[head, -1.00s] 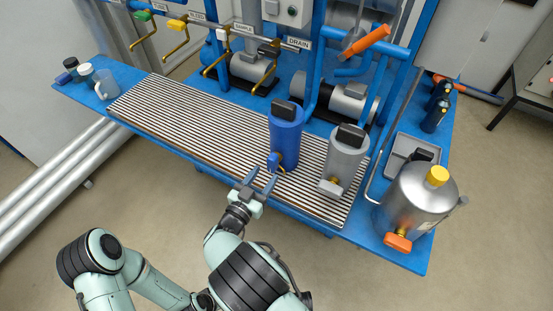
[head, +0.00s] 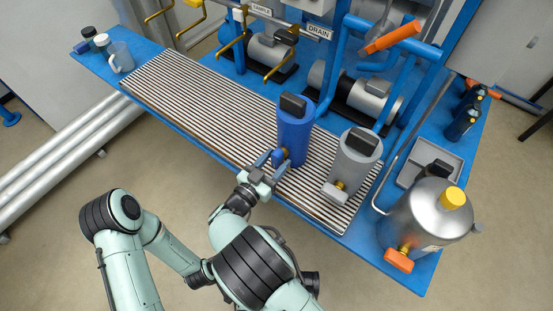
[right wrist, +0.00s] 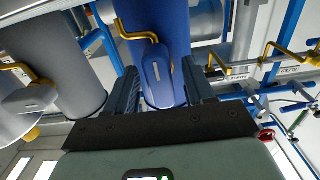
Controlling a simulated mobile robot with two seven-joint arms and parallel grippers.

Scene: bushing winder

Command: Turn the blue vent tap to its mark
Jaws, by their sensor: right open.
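The blue canister (head: 295,135) stands upright on the slatted rack, with a black block on its lid. Its blue vent tap (head: 278,157) sits low on its front. My right gripper (head: 272,166) is open at the tap, one finger on each side. In the right wrist view the blue tap lever (right wrist: 157,76) lies between the open fingers (right wrist: 162,92), with a pale line along it and a yellow pipe behind. I cannot tell whether the fingers touch it. I cannot make out the tap's mark. My left gripper is not in view.
A grey canister (head: 353,163) with its own tap stands close on the right. A steel tank (head: 425,220) with an orange handle is at the right end. The slatted rack (head: 190,95) is clear to the left. Pipes and pumps stand behind.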

